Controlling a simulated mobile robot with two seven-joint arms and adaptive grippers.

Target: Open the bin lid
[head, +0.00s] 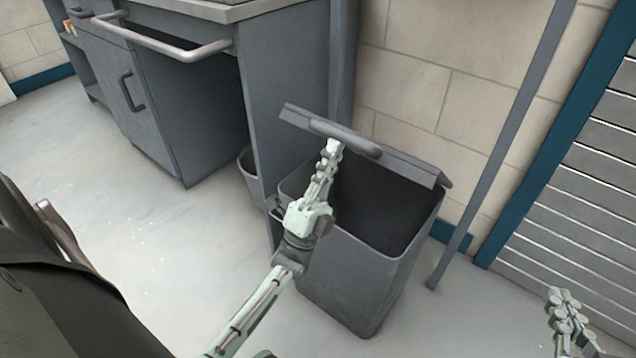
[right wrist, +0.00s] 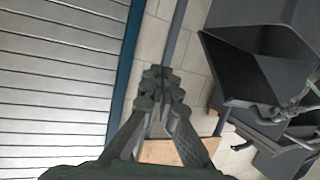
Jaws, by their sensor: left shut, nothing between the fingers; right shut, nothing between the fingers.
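The grey bin (head: 350,282) stands on the floor against the wall, and its dark inside shows. Its lid (head: 412,170) is tilted up at the back, with a bar handle (head: 350,138) along it. My left gripper (head: 332,150) is shut, with its fingertips at the handle, above the bin opening. Whether they touch the handle is hard to tell. My right gripper (head: 562,302) is shut and empty, low at the right, apart from the bin. It also shows in the right wrist view (right wrist: 160,80), with the bin (right wrist: 255,12) at upper right.
A grey workbench (head: 180,100) with a rail and cabinet stands left of the bin. A smaller bin (head: 248,172) sits partly hidden under it. A thin post (head: 500,150) and a slatted shutter (head: 580,190) are at the right. The floor (head: 120,210) at the left is clear.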

